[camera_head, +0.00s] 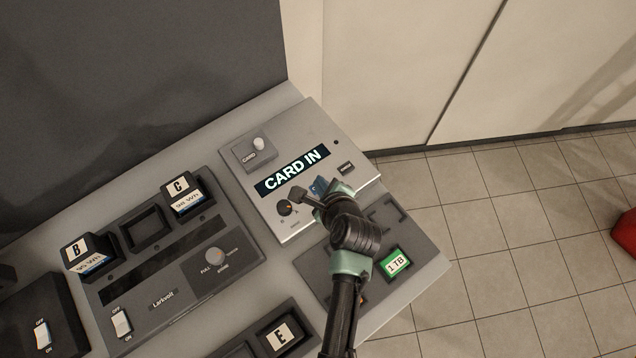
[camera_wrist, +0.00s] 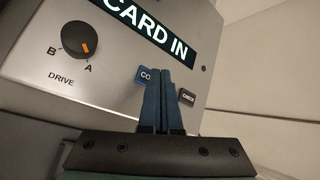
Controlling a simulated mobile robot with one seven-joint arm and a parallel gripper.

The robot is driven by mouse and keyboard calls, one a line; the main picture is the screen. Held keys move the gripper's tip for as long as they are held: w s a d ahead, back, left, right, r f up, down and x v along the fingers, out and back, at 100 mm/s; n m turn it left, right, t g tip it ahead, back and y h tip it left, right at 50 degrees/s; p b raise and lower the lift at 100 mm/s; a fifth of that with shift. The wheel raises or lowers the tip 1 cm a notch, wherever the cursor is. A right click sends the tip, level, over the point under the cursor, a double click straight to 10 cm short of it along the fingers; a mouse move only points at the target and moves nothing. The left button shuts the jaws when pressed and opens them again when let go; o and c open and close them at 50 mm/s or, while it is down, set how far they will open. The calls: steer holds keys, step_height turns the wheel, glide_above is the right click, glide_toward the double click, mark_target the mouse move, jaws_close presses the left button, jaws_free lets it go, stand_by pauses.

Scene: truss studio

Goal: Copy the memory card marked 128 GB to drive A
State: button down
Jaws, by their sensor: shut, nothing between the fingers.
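The copier box (camera_head: 262,212) has a lit display (camera_head: 292,171) reading "CARD IN". Its drive knob (camera_head: 284,207) also shows in the wrist view (camera_wrist: 82,40), with its orange mark toward A, away from B. A blue button (camera_wrist: 145,75), its lettering partly covered, sits on the box face beside my fingers. My gripper (camera_wrist: 161,74) is shut and empty, its tips at or just in front of the blue button; contact cannot be told. In the head view my gripper (camera_head: 325,190) covers part of the box. I cannot make out a card marked 128 GB.
A green 1 TB card (camera_head: 397,264) lies on the dark panel near my arm. A dark button (camera_wrist: 187,97) is right of my fingers. At left is a charger (camera_head: 160,292) with batteries B (camera_head: 79,252) and C (camera_head: 183,191); block E (camera_head: 281,336) is in front.

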steer(key=shift+f, duration=0.4)
stand_by(0.4)
steer(key=shift+r, duration=0.1)
steer(key=shift+r+p, duration=0.7)
steer(key=shift+p, duration=0.1)
steer(key=shift+r, duration=0.15)
step_height(320, 180, up, 5)
steer(key=p, duration=0.5)
steer(key=shift+p, duration=0.3)
stand_by(0.5)
